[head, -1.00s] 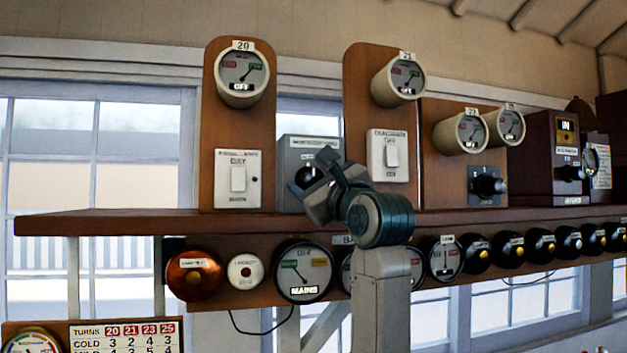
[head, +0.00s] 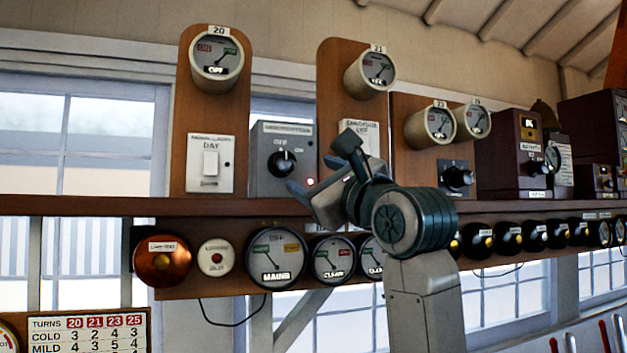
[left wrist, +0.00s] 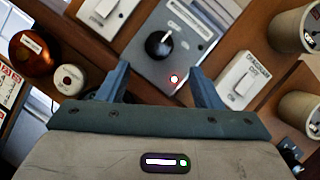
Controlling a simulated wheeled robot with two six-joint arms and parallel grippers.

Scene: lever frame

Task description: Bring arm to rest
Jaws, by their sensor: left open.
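My left gripper (head: 322,198) is in front of the shelf in the head view, with its arm rising from below. Its two fingers are apart and nothing is between them; they also show in the left wrist view (left wrist: 160,85). Beyond the fingers is a grey switch box (head: 283,160) with a black rotary knob (head: 283,162) and a lit red lamp (head: 310,182). In the left wrist view the knob (left wrist: 159,45) and lamp (left wrist: 174,79) lie beyond the open fingers, and the gripper is clear of the knob. My right gripper is not in view.
A wooden shelf (head: 90,206) runs across the view. Boards with round dials and a white day switch (head: 210,163) stand on it. Below hang a copper bell (head: 163,262), dials such as the mains dial (head: 275,259), and several black bells. Lever tops (head: 604,336) show at bottom right.

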